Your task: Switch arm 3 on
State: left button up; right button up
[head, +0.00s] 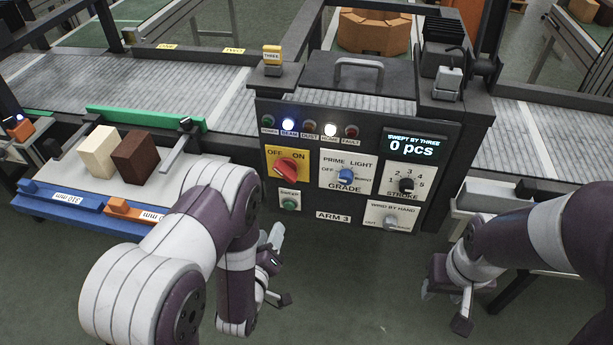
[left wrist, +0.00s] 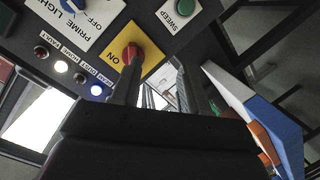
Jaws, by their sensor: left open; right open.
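The ARM 3 panel (head: 330,215) stands in the middle of the head view. Its red rotary switch (head: 287,167) sits on a yellow plate marked OFF at left and ON at right; I cannot tell its exact setting. In the left wrist view the red switch (left wrist: 131,52) shows beyond one fingertip, partly covered by it. My left gripper (head: 277,268) is open and empty, below and in front of the panel's left side; its spread fingers show in the left wrist view (left wrist: 160,88). My right gripper (head: 445,302) is open and empty at the lower right, away from the panel.
The blue BEAM lamp (head: 288,124) and white HOME lamp (head: 330,129) are lit. The display (head: 413,146) reads 0 pcs. Nearby are the grade knob (head: 346,175), stroke knob (head: 406,185) and green sweep button (head: 290,204). Cream (head: 97,151) and brown (head: 136,157) bricks stand at left.

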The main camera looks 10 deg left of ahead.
aim_at(283, 176)
pick_arm(q)
jog(key=w+r, duration=0.1)
jog(key=w, duration=0.3)
jog(key=w+r+n+t+p, duration=0.1)
jog(key=w+r, duration=0.1)
jog(key=w, duration=0.3)
jog(key=w+r+t, duration=0.1)
jog(key=w, duration=0.3)
jog(key=shift+w+d+r, duration=0.15)
jog(key=shift+w+d, duration=0.1)
grip_shut()
